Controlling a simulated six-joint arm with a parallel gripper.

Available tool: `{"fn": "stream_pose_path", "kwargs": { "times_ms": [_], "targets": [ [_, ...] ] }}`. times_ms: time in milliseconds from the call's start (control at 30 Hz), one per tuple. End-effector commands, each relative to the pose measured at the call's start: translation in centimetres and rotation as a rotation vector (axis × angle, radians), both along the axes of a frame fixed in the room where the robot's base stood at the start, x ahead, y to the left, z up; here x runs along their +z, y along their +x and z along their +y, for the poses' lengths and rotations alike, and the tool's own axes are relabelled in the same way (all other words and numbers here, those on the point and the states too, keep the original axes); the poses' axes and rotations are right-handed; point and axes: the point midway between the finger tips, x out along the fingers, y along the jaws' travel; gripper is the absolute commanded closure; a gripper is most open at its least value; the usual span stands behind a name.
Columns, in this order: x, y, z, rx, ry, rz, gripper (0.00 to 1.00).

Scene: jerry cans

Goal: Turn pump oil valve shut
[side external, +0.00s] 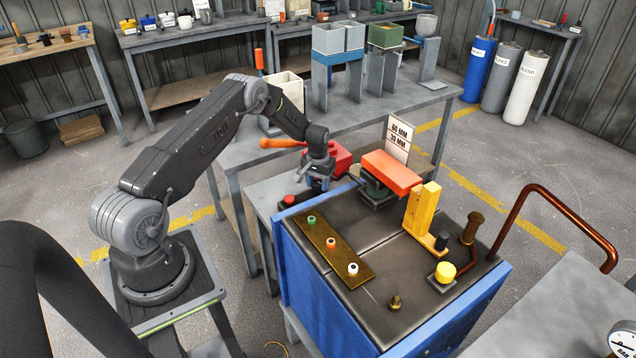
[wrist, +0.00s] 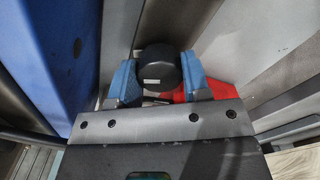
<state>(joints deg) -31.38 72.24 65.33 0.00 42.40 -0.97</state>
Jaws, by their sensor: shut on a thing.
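In the wrist view, a black round knob (wrist: 158,68) with a small pale mark sits between the blue pads of my gripper (wrist: 160,80). The pads press it from both sides, so my gripper is shut on it. No label shows, so I cannot tell from the picture whether it is the pump oil valve. In the side view, my gripper (side external: 318,182) points down at the far left corner of the blue cabinet (side external: 320,285). The knob is hidden there behind the gripper and the cabinet.
A red part (wrist: 212,88) lies close behind the right pad, and a blue wall (wrist: 50,60) stands at left. The cabinet top carries a brass strip (side external: 333,250), an orange block (side external: 392,170), a yellow post (side external: 422,210) and a yellow knob (side external: 445,271). An orange handle (side external: 282,143) is near my wrist.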

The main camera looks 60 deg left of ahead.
Motion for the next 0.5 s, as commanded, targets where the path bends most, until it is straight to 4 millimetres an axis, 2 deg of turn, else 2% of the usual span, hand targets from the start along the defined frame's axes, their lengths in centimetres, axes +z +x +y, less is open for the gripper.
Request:
{"fn": "stream_pose_path", "kwargs": {
  "times_ms": [500],
  "targets": [
    [-0.03,-0.02,-0.05,0.49,-0.001,0.001,0.8]
  ]
}}
